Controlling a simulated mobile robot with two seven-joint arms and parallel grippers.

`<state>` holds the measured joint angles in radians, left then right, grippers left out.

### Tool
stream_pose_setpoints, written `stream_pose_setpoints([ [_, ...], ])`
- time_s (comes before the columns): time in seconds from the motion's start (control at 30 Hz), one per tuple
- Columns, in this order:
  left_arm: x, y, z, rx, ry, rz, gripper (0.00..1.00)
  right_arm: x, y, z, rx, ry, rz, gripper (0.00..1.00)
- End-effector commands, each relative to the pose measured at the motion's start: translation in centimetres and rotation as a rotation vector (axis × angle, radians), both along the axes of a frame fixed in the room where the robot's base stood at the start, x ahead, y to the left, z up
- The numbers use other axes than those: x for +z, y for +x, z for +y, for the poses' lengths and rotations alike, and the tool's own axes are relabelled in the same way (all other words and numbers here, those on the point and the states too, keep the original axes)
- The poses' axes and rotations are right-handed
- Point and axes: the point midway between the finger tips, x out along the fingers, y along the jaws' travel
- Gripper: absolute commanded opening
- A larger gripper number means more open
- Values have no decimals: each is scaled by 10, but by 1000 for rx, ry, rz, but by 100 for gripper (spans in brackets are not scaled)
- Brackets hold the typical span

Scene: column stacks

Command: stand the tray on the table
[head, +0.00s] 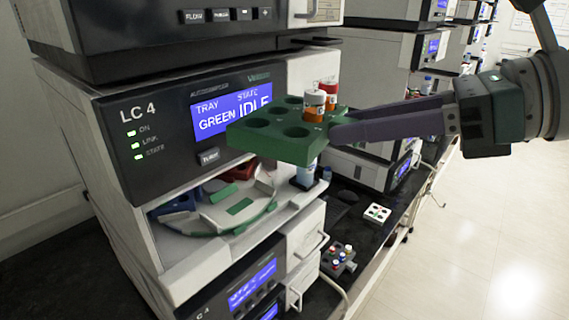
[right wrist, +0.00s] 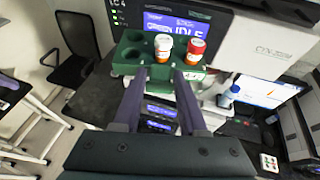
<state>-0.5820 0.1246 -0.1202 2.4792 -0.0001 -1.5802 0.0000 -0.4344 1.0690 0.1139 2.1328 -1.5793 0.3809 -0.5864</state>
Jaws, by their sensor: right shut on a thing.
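A green tray (head: 275,143) with round wells is held up in front of the LC 4 instrument, above the dark table top (head: 372,232). Two vials stand in it: an orange one with a white cap (head: 314,105) and one with a red cap (head: 328,90). My right gripper (head: 338,128) is shut on the tray's right end. In the right wrist view the tray (right wrist: 131,70) is at the fingertips, with both vials upright and other wells empty. My left gripper is not in view.
Below the tray, the instrument's open bay holds a white carousel (head: 228,212) with coloured sectors. On the dark table top are a white block (head: 377,212) and a small dark rack with coloured vials (head: 338,262). Another instrument stands behind. Open floor (head: 490,230) lies to the right.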

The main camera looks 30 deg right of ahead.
Motion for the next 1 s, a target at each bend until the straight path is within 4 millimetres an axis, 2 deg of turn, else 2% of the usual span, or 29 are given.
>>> stream_pose_setpoints([
  [0.03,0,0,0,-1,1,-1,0,13,-6,7,36,-3,-2,0],
  [0.2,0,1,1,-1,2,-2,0,50,-26,27,149,-8,2,0],
  [0.43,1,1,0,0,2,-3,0,88,-53,43,271,-32,-3,0],
  [0.6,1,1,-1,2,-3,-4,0,99,-61,42,294,-41,-8,0],
  [1.0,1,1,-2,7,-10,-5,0,98,-60,46,301,-36,-3,0],
])
